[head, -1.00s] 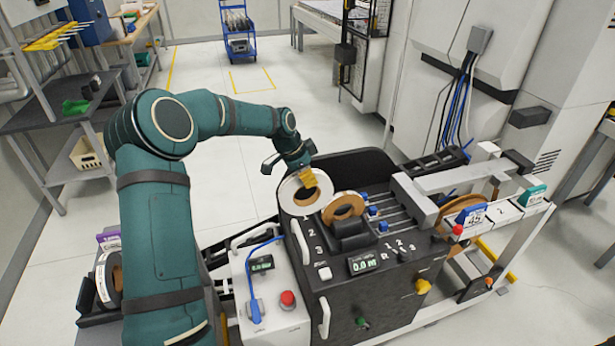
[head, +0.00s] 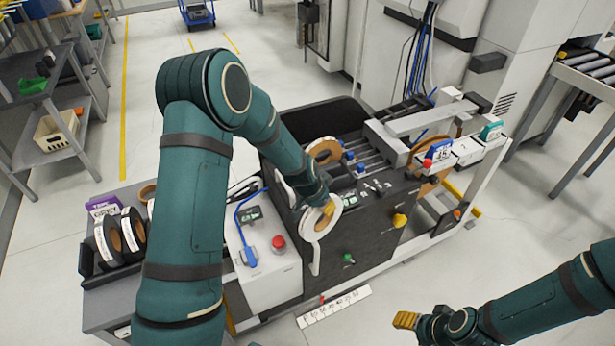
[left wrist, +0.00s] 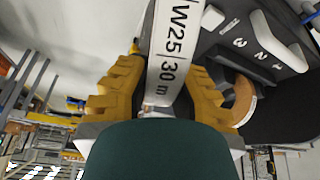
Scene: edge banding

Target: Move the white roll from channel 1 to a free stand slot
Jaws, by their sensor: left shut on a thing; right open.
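The white roll (head: 318,228) is held in front of the edge banding machine's dark panel. My left gripper (head: 328,207) is shut on it. In the left wrist view the roll's white face (left wrist: 172,50), marked W25 and 30 m, sits between the two yellow fingers. A brown roll (head: 322,150) remains on the machine's top. The stand (head: 88,268) at the left holds black-and-white rolls (head: 132,230); my left arm hides part of it, so its free slots cannot be made out. My right gripper (head: 405,320) is open and empty, low at the right over the floor.
The white control box (head: 262,270) with a red button stands between the stand and the machine. A numbered white strip (head: 333,306) shows near the machine's foot. Shelves (head: 50,120) stand at the far left. Open floor lies right of the machine.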

